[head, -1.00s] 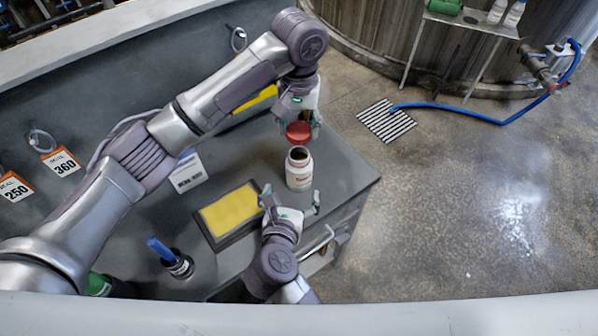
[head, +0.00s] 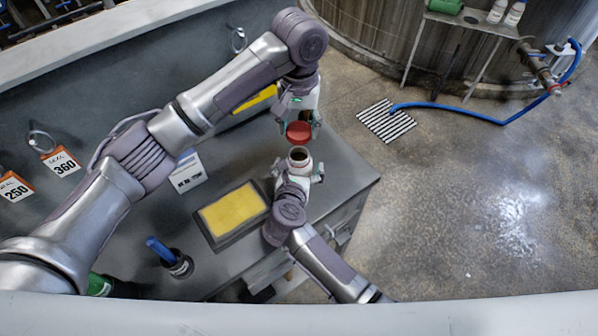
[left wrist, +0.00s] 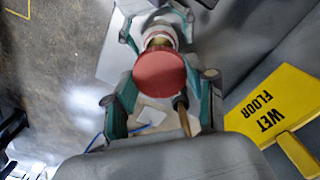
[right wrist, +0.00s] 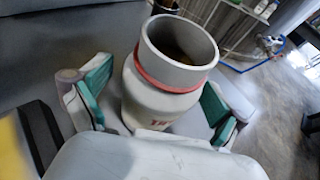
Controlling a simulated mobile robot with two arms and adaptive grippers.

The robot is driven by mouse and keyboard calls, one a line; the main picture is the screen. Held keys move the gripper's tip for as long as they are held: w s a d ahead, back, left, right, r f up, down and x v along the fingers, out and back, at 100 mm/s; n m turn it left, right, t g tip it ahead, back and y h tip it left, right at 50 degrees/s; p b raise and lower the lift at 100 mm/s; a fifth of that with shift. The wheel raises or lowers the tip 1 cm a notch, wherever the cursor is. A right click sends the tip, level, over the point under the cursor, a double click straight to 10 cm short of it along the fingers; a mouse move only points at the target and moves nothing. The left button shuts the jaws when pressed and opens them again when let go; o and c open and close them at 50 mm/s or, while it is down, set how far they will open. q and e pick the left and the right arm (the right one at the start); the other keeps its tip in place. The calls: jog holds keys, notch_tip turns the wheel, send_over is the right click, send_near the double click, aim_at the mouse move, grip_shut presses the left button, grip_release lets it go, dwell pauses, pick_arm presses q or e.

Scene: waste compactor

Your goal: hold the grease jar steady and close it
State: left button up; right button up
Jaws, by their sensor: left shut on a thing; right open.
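The white grease jar (head: 299,155) stands upright and open on the grey counter near its right end. Its open mouth and red neck ring show in the right wrist view (right wrist: 178,55). My left gripper (head: 300,128) is shut on the red lid (head: 298,133) and holds it above and just behind the jar; the lid also shows in the left wrist view (left wrist: 160,75). My right gripper (head: 299,178) is open, with one finger on each side of the jar body. In the right wrist view gaps show between the fingers and the jar.
A yellow pad in a dark tray (head: 205,236) lies left of my right gripper. A dark cup with a blue-handled tool (head: 180,266) and a white box (head: 187,171) stand further left. A yellow wet floor sign (left wrist: 275,115) lies near my left gripper.

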jog(key=c, duration=1.8)
pick_arm(q)
send_over(299, 150)
jog(key=s, duration=0.2)
jog(key=shift+f, duration=2.5)
jog(key=shift+f, duration=0.85)
jog(key=shift+f, duration=0.6)
pick_arm(e)
grip_shut()
